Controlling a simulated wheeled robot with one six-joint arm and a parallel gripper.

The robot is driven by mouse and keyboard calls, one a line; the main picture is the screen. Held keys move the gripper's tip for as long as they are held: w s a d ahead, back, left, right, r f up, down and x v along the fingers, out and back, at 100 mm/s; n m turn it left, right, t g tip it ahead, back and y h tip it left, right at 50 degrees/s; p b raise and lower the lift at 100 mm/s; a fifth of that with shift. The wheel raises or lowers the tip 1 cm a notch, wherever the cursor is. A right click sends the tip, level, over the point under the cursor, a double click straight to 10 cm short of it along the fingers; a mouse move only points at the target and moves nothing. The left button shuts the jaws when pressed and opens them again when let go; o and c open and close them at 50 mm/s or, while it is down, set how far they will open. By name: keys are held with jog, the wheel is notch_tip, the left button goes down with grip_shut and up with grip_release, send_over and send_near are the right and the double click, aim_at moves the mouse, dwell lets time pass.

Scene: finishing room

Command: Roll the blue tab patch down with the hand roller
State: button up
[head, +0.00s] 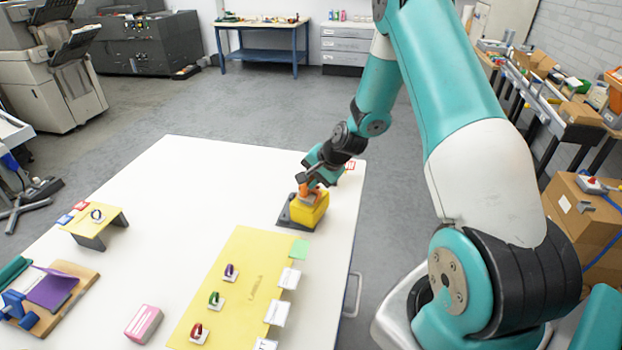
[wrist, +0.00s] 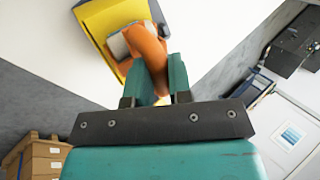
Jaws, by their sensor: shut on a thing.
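My gripper (head: 316,181) is shut on an orange handle (head: 303,189), which I take to be the hand roller's. In the wrist view the orange handle (wrist: 147,50) sits between the teal fingers (wrist: 163,80), with a grey part at its upper end. It is at a yellow block (head: 311,210) on a dark base near the table's far right edge; I cannot tell whether it touches the block. A small blue tab (head: 65,219) lies beside a red one at the left of a raised yellow plate (head: 108,220); I cannot tell whether it is the patch.
The white table (head: 200,185) is clear in the middle and at the back. A yellow board (head: 240,285) at the front holds purple, green and red rings on white cards. A pink box (head: 143,323) and a wooden board (head: 75,305) with purple and blue items are front left.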

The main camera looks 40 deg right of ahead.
aim_at(303, 186)
jog(key=shift+s+a, duration=0.35)
jog(key=shift+a, duration=0.4)
jog(key=shift+s+a, duration=0.3)
jog(key=shift+a, duration=0.4)
jog(key=shift+w+d, duration=0.3)
jog(key=shift+d, duration=0.35)
jog(key=shift+w+d, duration=0.25)
jog(key=shift+d, duration=0.45)
jog(key=shift+w+d, duration=0.2)
jog(key=shift+d, duration=0.1)
jog(key=shift+s+a, duration=0.2)
jog(key=shift+a, duration=0.25)
jog(key=shift+s+a, duration=0.2)
jog(key=shift+a, duration=0.35)
jog(key=shift+s+a+b, duration=0.3)
jog(key=shift+s+a, duration=0.05)
jog(key=shift+a, duration=0.35)
jog(key=shift+r, duration=0.1)
